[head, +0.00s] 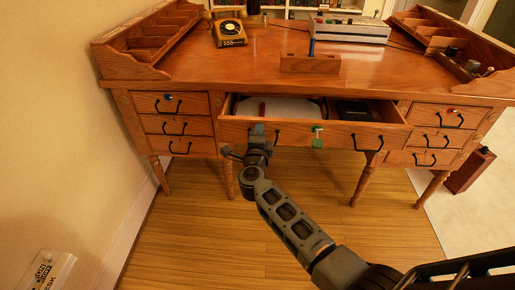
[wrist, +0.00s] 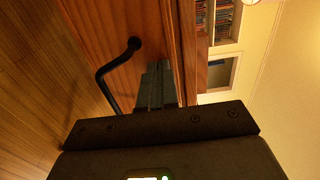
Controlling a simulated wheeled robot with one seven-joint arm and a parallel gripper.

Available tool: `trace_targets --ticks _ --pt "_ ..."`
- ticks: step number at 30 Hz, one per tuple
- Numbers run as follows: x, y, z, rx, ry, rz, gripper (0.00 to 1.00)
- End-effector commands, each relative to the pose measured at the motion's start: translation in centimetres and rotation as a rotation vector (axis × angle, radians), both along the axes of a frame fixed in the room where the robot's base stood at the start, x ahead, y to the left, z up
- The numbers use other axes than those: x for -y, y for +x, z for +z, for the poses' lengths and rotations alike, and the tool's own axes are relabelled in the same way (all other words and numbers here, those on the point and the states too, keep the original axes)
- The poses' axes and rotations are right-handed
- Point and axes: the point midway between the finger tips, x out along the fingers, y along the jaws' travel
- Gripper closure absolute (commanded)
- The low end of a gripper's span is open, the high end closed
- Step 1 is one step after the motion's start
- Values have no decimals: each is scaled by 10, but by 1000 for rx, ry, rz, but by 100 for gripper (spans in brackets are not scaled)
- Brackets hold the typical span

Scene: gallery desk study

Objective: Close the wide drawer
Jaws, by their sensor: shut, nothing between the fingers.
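The wide drawer (head: 335,133) in the middle of the wooden desk stands pulled out, with its inside showing. It has a black handle on the right (head: 367,143) and another dark handle toward the left, partly behind my gripper. A green key or tag (head: 318,137) hangs at the middle of its front. My gripper (head: 258,130) is shut and empty, at the left part of the drawer front. In the wrist view my fingers (wrist: 155,85) are close to the wooden front, beside a black handle (wrist: 117,75). I cannot tell whether they touch the wood.
Inside the drawer lie a pale round-edged item (head: 290,109), a red object (head: 262,109) and a black item (head: 355,110). Small side drawers (head: 172,104) flank it. The floor in front is clear.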

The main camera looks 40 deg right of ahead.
Motion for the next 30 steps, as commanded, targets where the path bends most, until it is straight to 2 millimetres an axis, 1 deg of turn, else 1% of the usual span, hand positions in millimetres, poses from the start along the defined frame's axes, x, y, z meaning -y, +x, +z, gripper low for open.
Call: trace_targets --ticks 1,6,12,15,18,22,30 --pt "12 11 -2 3 0 -1 100" --pt "47 41 -3 3 -1 -1 100" --pt "83 72 -4 2 -1 0 100" --pt "97 84 -4 2 1 0 100" --pt "109 93 -3 1 0 -1 100" --pt "119 102 -3 1 1 0 100" --pt "128 109 0 1 1 1 100"
